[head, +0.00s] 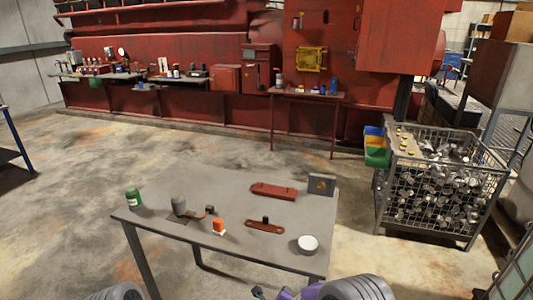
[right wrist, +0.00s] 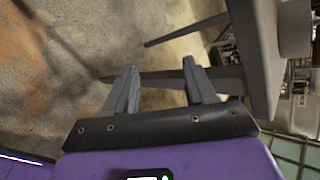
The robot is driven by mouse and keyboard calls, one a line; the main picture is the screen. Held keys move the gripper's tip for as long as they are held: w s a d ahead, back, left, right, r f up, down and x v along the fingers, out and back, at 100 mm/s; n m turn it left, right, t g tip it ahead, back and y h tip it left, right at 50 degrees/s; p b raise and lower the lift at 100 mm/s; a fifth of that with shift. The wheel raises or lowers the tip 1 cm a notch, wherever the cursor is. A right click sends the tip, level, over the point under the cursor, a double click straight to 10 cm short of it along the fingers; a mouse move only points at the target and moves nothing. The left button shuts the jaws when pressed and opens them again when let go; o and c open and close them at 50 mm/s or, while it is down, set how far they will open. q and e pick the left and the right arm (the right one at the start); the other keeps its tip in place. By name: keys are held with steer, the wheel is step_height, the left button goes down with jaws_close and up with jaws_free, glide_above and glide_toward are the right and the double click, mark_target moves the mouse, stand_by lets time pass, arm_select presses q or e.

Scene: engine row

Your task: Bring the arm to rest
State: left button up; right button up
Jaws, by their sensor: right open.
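My right gripper (right wrist: 160,75) is open in the right wrist view, with nothing between its two grey fingers. Concrete floor and a dark bar of the table's frame show beyond the fingers. In the head view, only part of the purple right gripper (head: 258,292) shows at the bottom edge, in front of the table's near edge. A grey, rounded link of my right arm shows beside it. A grey piece of my own body shows at the bottom left; my left gripper is out of view.
A grey table (head: 240,205) stands ahead.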

steer(key=s+d+f+n+g+y+p, duration=0.15)
steer(key=s+d+f+n+g, duration=0.3)
steer(key=s+f+n, duration=0.6)
steer(key=s+f+n+g+y, duration=0.2)
steer(key=s+n+g+y, duration=0.2)
steer(key=s+n, duration=0.7)
steer(key=s+g, duration=0.1)
steer(key=s, duration=0.5)
steer(key=shift+s+f+p, duration=0.15)
steer(key=shift+f+p, duration=0.05)
steer(key=shift+p, duration=0.1)
